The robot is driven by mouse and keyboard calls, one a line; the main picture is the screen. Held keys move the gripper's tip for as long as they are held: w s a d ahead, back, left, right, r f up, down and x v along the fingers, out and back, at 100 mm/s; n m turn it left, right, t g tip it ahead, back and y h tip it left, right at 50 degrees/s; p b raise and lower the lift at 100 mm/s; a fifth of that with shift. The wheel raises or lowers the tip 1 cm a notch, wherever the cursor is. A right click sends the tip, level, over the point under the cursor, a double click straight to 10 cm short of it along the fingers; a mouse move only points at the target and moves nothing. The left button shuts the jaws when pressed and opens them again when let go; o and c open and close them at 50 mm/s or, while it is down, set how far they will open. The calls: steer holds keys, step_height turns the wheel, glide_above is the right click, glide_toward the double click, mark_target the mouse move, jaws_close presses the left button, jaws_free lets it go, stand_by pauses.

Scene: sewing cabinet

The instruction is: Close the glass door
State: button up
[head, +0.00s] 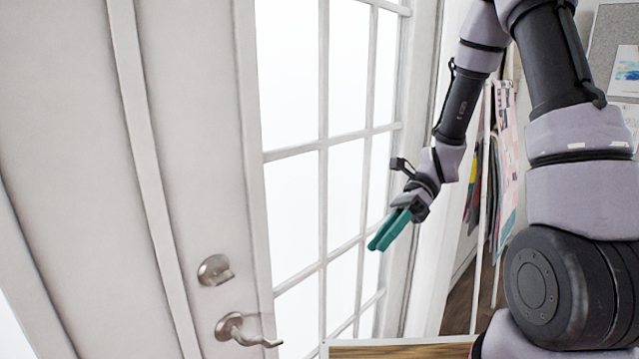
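The glass door (323,150) has a white frame with several bright panes and fills the left and middle of the head view. A metal lever handle (236,331) and a round lock (214,270) sit on the pale stile left of the panes. My gripper (377,246) has teal fingers and points down and left, in front of the door's right-hand panes in the picture. Its fingers lie close together with nothing visible between them. I cannot tell whether it touches the door. The door's lower part is out of view, and how far it stands open is unclear.
Pale panels (70,120) stand left of the handle. At the right, colourful fabric or papers (504,150) hang behind my arm, and a board (610,35) is on the wall. A wooden surface with a white edge (400,351) shows at the bottom.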

steer(key=d+r+n+t+h, duration=0.2)
steer(key=d+r+n+t, duration=0.2)
steer(key=r, duration=0.3)
steer(key=d+r+n+t+h, duration=0.2)
steer(key=d+r+n+t, duration=0.2)
steer(key=r+t, duration=0.2)
steer(key=s+d+r+n+t+h, duration=0.1)
steer(key=d+r+n+t+h, duration=0.2)
steer(key=r, duration=0.7)
steer(key=shift+d+r+n+t, duration=0.25)
steer(key=shift+d+n+t, duration=0.6)
steer(key=shift+t, duration=0.25)
steer(key=shift+s+a, duration=0.1)
steer(key=shift+a, duration=0.1)
